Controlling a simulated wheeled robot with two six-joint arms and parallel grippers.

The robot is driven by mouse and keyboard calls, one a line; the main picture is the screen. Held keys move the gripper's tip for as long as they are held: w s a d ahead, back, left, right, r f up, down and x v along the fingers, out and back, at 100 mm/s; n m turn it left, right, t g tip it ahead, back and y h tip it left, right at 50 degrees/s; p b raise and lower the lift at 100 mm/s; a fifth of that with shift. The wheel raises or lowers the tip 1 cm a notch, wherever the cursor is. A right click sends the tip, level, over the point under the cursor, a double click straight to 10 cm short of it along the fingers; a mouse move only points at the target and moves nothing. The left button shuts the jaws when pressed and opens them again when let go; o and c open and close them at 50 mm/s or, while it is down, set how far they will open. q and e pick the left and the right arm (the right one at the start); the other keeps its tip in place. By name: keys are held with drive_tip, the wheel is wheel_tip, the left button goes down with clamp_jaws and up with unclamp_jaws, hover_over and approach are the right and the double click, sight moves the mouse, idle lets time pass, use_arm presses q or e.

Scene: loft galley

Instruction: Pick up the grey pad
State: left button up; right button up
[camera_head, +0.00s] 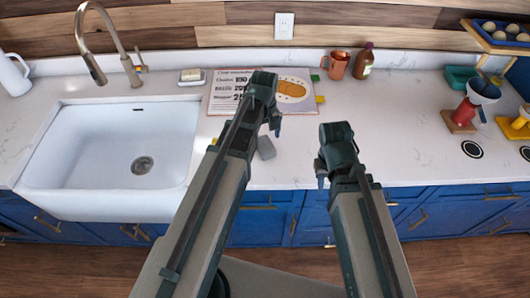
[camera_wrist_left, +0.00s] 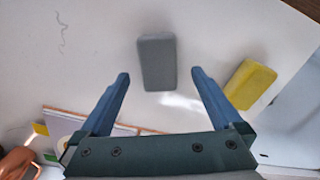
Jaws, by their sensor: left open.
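The grey pad (camera_head: 266,147) lies flat on the white counter near its front edge, in front of the recipe sheet. In the left wrist view the pad (camera_wrist_left: 158,62) shows whole, lined up with the gap between my fingers and mostly beyond their tips. My left gripper (camera_head: 272,122) is open and empty, and shows in the wrist view (camera_wrist_left: 160,76) with its blue fingers spread. No contact with the pad shows. My right gripper (camera_head: 328,170) hangs to the right of the pad; its jaw opening is unclear.
A yellow block (camera_wrist_left: 250,84) lies beside the pad, mostly hidden by my left arm in the head view. The sink (camera_head: 120,150) is at left.

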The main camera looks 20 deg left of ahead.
sight(265, 144)
use_arm(q)
wheel_tip(265, 144, down, 5)
drive_tip(key=b, duration=0.5)
drive_tip(key=shift+w+f, duration=0.15)
drive_tip(key=shift+f, duration=0.05)
drive_tip(key=shift+r, duration=0.1)
drive_tip(key=c, duration=1.5)
drive_tip(key=shift+r, duration=0.15)
